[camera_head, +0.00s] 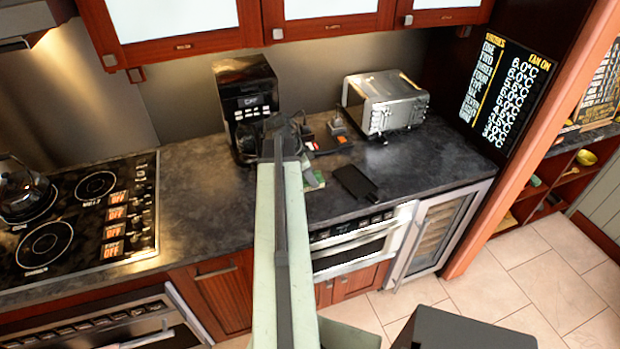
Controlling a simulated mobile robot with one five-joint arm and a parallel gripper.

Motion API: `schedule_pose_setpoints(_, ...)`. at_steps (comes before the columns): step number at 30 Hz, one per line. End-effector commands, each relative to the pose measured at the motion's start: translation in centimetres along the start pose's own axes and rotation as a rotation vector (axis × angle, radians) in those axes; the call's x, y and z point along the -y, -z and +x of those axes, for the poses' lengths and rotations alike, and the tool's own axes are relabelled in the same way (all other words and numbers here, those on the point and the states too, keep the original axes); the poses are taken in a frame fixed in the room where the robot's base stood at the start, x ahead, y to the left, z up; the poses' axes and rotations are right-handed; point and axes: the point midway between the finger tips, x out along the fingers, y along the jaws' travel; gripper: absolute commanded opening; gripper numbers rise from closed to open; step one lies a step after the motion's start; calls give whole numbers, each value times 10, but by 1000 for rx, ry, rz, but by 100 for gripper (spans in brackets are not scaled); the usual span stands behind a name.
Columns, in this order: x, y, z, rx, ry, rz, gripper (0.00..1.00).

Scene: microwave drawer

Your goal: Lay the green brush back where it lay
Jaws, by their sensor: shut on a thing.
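My gripper (287,130) is at the far end of my pale arm, over the counter in front of the black coffee machine. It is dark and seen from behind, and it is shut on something. My arm hides most of what is between the fingers, and I cannot make out the green brush's shape there. A small green and pale patch (313,178) shows just right of my arm's end, low against the counter (205,205). I cannot tell whether it is part of the brush or a separate flat thing.
The coffee machine (245,95) stands behind my gripper. A steel toaster (385,100) stands back right. Small items (338,130) and a black flat thing (355,183) lie right of my arm. The hob (85,215) with a kettle (22,187) is left. The right counter end is clear.

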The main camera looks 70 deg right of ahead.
Motion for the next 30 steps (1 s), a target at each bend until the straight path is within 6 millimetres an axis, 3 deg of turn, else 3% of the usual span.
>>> schedule_pose_setpoints(19,0,-23,56,0,-1,2,0)
schedule_pose_setpoints(30,0,-25,61,0,-1,2,0)
